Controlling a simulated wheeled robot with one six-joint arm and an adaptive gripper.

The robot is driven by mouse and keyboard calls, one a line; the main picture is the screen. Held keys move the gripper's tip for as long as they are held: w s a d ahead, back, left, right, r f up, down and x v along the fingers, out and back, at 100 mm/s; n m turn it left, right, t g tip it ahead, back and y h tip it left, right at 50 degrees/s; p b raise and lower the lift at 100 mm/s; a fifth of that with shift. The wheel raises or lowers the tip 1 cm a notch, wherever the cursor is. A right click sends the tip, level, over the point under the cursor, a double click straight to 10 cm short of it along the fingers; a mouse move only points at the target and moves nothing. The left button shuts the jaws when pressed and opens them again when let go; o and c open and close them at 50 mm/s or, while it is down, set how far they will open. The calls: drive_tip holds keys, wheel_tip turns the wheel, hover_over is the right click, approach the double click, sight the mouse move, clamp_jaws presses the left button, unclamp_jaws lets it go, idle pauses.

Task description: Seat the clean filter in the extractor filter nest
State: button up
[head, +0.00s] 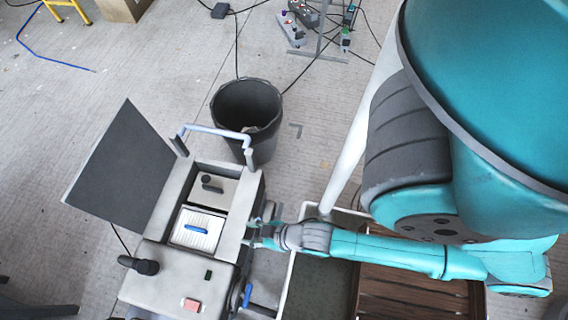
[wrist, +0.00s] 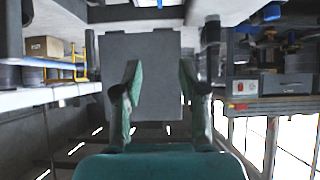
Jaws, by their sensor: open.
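The extractor (head: 180,278) is a pale box whose dark lid (head: 125,170) stands open to the left. A white pleated filter (head: 188,238) with a blue handle lies in the front recess of its open top, which looks like the filter nest. I cannot tell whether it is fully down. My gripper (head: 254,232) is at the extractor's right edge, to the right of the filter and apart from it. In the wrist view my gripper (wrist: 159,82) is open and empty, with the grey lid panel (wrist: 150,60) beyond the fingers. The filter does not show there.
A black-handled part (head: 212,185) sits in the recess behind the filter. A blue-grey bar (head: 215,132) rises at the extractor's back. A black bin (head: 247,105) stands behind it. A tray with slatted wood (head: 405,293) lies under my arm. Cables and small devices (head: 295,28) lie on the floor farther back.

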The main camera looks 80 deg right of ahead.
drive_tip(key=s+r+t, duration=0.2)
drive_tip(key=s+r, duration=0.3)
drive_tip(key=r, duration=0.5)
drive_tip(key=s+r+t, duration=0.2)
drive_tip(key=s+r, duration=0.3)
drive_tip(key=r, duration=0.5)
drive_tip(key=shift+s+r, duration=0.2)
drive_tip(key=shift+r, duration=0.05)
drive_tip(key=shift+d, duration=0.1)
